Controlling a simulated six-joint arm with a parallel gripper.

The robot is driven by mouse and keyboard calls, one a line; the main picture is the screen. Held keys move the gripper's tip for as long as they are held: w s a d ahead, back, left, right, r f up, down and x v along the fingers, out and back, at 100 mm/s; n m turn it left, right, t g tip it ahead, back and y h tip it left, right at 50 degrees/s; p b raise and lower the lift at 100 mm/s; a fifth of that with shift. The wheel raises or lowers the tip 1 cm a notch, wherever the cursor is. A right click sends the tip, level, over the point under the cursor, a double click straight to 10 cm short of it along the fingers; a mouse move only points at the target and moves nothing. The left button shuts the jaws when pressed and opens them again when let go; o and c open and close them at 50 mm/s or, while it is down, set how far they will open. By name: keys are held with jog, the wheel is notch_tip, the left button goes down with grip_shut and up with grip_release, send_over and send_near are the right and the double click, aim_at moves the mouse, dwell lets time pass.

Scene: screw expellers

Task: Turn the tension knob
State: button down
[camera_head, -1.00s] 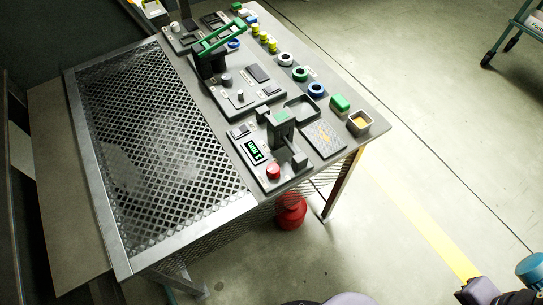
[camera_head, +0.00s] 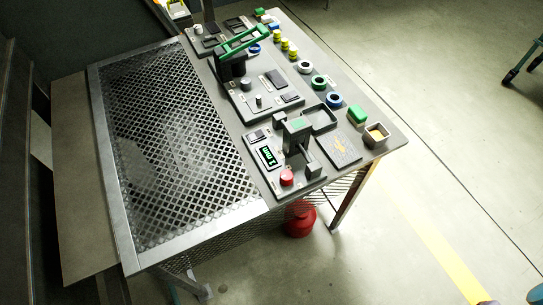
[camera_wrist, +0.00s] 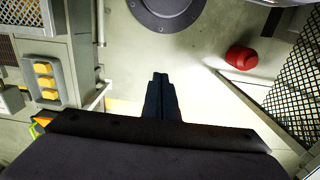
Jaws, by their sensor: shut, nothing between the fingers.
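The tension knob cannot be told for sure. Two small grey knobs, one upright knob (camera_head: 245,84) and one lower knob (camera_head: 259,100), stand on the grey station plate (camera_head: 239,102) below the green-handled device (camera_head: 243,40) in the head view. A red knob or button (camera_head: 287,177) is on the nearer station, beside a lit green display (camera_head: 267,156). My gripper (camera_wrist: 161,78) shows only in the wrist view. Its dark fingers are together and empty, over the floor, away from the knobs. No knob is recognisable in the wrist view.
The workbench has a perforated metal top (camera_head: 170,150) on its left. A red container (camera_head: 299,218) stands under the bench. The floor to the right is largely clear.

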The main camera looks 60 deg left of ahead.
jog(key=c, duration=2.4)
grip_release()
jog(key=shift+c, duration=0.2)
jog(key=o, duration=1)
jog(key=shift+w+a+r, duration=0.2)
jog(key=shift+w+a, duration=0.05)
jog(key=w+a+r+n+p, duration=0.2)
jog(key=a+r, duration=0.2)
jog(key=a, duration=0.7)
jog(key=w+a+r+n+p, duration=0.2)
jog(key=a+r, duration=0.2)
jog(key=a, duration=0.8)
notch_tip(320, 180, up, 6)
jog(key=n+p, duration=0.3)
send_over(287, 176)
jog(key=shift+w+d+f, duration=0.1)
jog(key=shift+w+d, duration=0.15)
jog(key=shift+w, duration=0.05)
jog(key=shift+s+a, duration=0.15)
jog(key=shift+s, duration=0.1)
jog(key=shift+y, duration=0.3)
jog(key=shift+a+f, duration=0.1)
jog(key=shift+f, duration=3.55)
